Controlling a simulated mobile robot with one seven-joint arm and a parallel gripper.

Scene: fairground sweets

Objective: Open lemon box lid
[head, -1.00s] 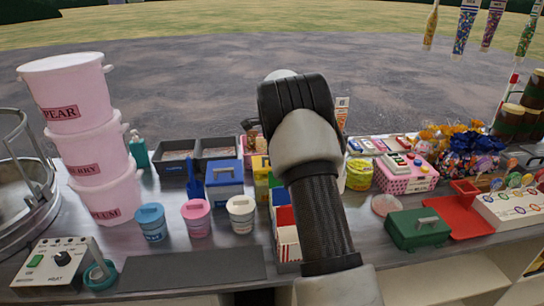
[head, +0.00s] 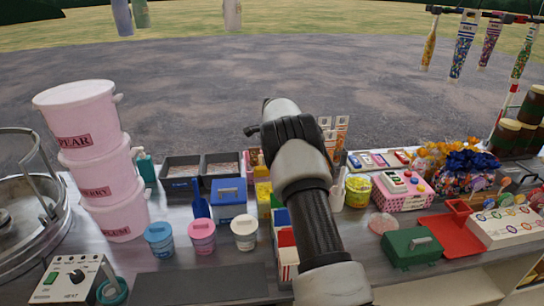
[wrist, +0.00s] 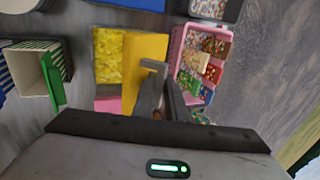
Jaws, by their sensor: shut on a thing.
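The yellow lemon box (wrist: 109,57) is in the upper middle of the wrist view, with yellow sweets showing in its left part. Its plain yellow lid (wrist: 138,48) is off that part and lies to the right of the sweets; I cannot tell its exact tilt. My gripper (wrist: 158,88) is shut on the lid's grey handle (wrist: 152,64). In the head view the lemon box (head: 263,190) shows as a yellow strip just left of my arm, which hides the gripper.
A pink tray of toppings (wrist: 198,50) is close on the right of the lid. A green-lidded striped box (wrist: 40,72) stands to the left. In the head view, the blue box (head: 229,203) and several tubs stand left; a green box (head: 408,247) is right.

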